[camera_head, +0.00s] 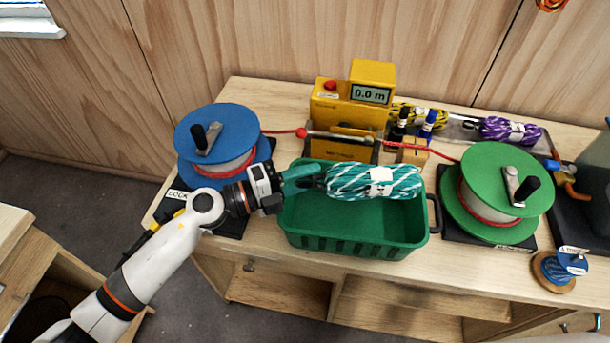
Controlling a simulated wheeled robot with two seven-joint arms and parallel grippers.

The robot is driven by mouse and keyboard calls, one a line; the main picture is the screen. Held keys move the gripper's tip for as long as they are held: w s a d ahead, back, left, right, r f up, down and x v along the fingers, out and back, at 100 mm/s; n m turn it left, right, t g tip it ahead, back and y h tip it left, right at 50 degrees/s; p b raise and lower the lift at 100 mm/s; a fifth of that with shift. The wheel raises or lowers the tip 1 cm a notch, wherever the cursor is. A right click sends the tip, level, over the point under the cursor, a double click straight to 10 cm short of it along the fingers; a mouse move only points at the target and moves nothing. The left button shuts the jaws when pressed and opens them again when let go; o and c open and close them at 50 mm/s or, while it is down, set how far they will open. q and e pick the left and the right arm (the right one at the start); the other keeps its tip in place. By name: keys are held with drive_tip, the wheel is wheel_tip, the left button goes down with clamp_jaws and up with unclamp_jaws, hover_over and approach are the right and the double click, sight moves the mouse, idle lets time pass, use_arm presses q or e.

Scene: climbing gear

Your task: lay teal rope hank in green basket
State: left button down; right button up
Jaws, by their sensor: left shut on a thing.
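The teal rope hank (374,182) is a teal and white striped bundle with a white band around its middle. It is over the back part of the green basket (355,243), lying sideways; I cannot tell if it touches the basket. The green basket stands on the wooden bench, and its floor looks empty. My left gripper (304,181) comes in from the left, over the basket's back left corner, and is shut on the hank's left end. The hank's hidden end is between the fingers. My right gripper is not in view.
A blue reel (218,133) stands left of the basket and a green reel (497,187) right of it. A yellow measuring device (343,105) stands behind, with a red rope running past it. Purple rope (509,131) and yellow rope (418,116) hanks lie at the back. A small blue spool (556,270) is front right.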

use_arm(q)
drive_tip(key=c, duration=1)
unclamp_jaws()
drive_tip(key=shift+o, duration=0.2)
drive_tip(key=shift+a+f, duration=0.1)
drive_tip(key=shift+s+a+f, duration=0.1)
drive_tip(key=shift+s+a, duration=0.05)
drive_tip(key=shift+a, duration=0.15)
drive_tip(key=b+v, duration=0.4)
drive_tip(key=v, duration=0.7)
drive_tip(key=shift+a, duration=0.1)
